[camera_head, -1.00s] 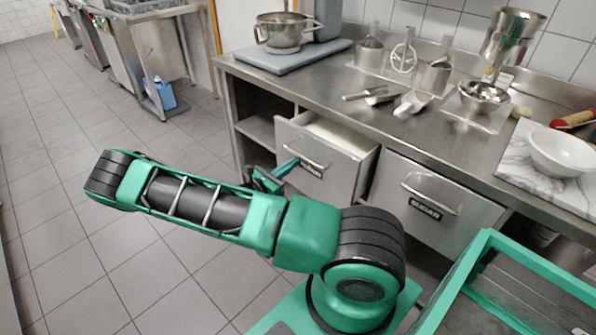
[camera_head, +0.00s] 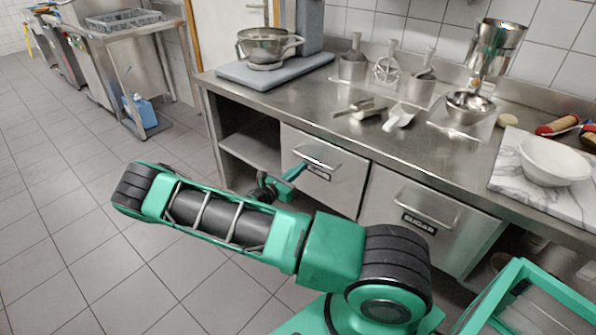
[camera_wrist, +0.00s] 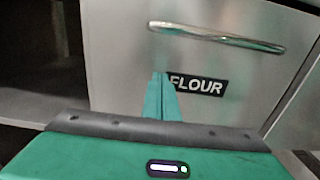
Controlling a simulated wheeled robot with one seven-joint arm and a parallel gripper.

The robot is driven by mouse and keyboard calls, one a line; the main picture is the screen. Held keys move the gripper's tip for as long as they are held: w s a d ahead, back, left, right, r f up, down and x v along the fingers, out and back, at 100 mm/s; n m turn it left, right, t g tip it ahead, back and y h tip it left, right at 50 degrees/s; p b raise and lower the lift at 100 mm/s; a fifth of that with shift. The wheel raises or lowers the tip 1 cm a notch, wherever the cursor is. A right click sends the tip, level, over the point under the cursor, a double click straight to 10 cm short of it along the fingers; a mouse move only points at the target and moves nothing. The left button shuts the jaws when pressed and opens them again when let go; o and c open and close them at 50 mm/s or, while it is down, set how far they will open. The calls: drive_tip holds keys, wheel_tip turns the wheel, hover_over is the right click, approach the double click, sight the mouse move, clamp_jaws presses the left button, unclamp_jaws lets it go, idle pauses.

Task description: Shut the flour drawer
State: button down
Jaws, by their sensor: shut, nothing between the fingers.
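The flour drawer (camera_head: 338,182) is a steel front with a bar handle and a black label, left of the sugar drawer. It sits under the counter with no open inside showing, and looks flush or nearly so. In the wrist view the flour drawer (camera_wrist: 120,65) fills most of the picture, its handle (camera_wrist: 215,37) above the FLOUR label (camera_wrist: 205,86). My gripper (camera_head: 298,170) is shut and empty, its green fingertips at the drawer front below the handle. In the wrist view my gripper (camera_wrist: 162,80) covers the label's left end; I cannot tell if it touches.
The sugar drawer (camera_head: 425,215) is to the right and looks shut. An open shelf bay (camera_head: 250,145) lies to the left. The steel counter (camera_head: 300,105) above holds a scale with a pot, scoops and bowls. The tiled floor at left is clear.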

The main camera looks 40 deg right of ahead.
drive_tip(key=shift+w+d+r, duration=0.1)
drive_tip(key=shift+w+d, duration=0.05)
drive_tip(key=shift+d, duration=0.25)
drive_tip(key=v, duration=1.5)
drive_tip(key=shift+f, duration=0.25)
drive_tip(key=shift+d, duration=0.1)
drive_tip(key=s+d+r+m+g+y, duration=0.4)
drive_tip(key=s+r+m+y, duration=0.15)
drive_tip(key=m, duration=0.25)
drive_tip(key=s+d+r+m+g+y, duration=0.3)
drive_tip(key=s+r+m+g+y, duration=0.1)
drive_tip(key=s+r+m, duration=0.25)
drive_tip(key=s+a+r+m+t+y, duration=0.1)
drive_tip(key=s+r+m+y, duration=0.3)
drive_tip(key=s, duration=0.6)
drive_tip(key=s+a+r+m+t+y, duration=0.2)
drive_tip(key=s+a+r+m+y, duration=0.2)
drive_tip(key=s+r+m, duration=0.4)
wheel_tip(320, 180, up, 2)
drive_tip(key=s, duration=0.2)
drive_tip(key=shift+s+a+t, duration=0.2)
drive_tip(key=shift+s+t, duration=0.1)
drive_tip(key=shift+s, duration=0.05)
